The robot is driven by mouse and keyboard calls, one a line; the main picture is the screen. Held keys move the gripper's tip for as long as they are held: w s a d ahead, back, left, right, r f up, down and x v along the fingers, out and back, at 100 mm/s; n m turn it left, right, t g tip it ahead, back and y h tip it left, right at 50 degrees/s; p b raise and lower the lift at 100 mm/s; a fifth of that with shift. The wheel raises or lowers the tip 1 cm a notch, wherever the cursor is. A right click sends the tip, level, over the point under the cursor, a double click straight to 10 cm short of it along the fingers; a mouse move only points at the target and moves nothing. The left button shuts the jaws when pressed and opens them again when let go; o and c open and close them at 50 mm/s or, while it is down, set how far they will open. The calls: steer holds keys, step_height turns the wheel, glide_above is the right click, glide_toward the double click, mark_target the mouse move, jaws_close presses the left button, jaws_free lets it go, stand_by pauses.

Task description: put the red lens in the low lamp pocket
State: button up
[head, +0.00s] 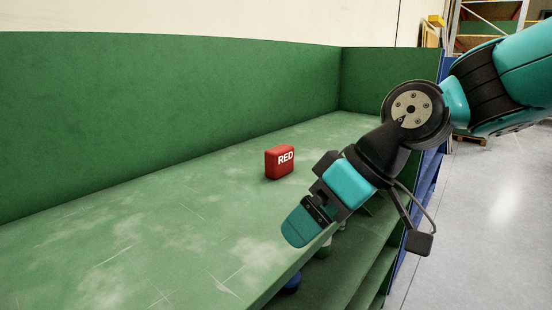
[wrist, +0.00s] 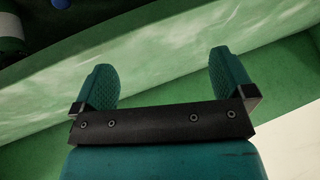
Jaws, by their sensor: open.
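The red lens (head: 279,162) is a small red block with the word RED on it. It stands on the green bench top (head: 150,225) in the head view, up and to the left of my gripper. My gripper (head: 300,232) is near the front edge of the bench, apart from the lens. In the wrist view the two teal fingers of my gripper (wrist: 162,82) are spread wide with nothing between them. The lens does not show in the wrist view. I see no lamp pocket in either view.
A green back wall (head: 170,115) and a green end panel (head: 390,80) close off the bench. Shelves (head: 365,270) with partly hidden items lie below its front edge. Grey floor (head: 490,210) is open at the right. The bench top around the lens is clear.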

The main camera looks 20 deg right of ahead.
steer(key=w+d+r+t, duration=0.4)
steer(key=w+d+r, duration=0.15)
steer(key=w, duration=0.25)
steer(key=t, duration=0.3)
glide_toward(280, 148)
steer(key=p+x, duration=0.2)
steer(key=p, duration=0.1)
steer(key=p+x, duration=0.2)
steer(key=shift+s+a+f, duration=0.1)
steer(key=shift+s+f, duration=0.15)
steer(key=shift+f, duration=0.15)
steer(key=p+x, duration=0.1)
steer(key=x, duration=0.1)
steer(key=p+x, duration=0.2)
steer(key=shift+w+a+r+p, duration=0.1)
steer(key=shift+w+r+p, duration=0.15)
steer(key=shift+w, duration=0.2)
steer(key=shift+w+a+f, duration=0.15)
steer(key=shift+w+f, duration=0.05)
steer(key=shift+f, duration=0.1)
steer(key=shift+c, duration=0.5)
steer(key=c, duration=0.9)
steer(key=shift+r, duration=0.1)
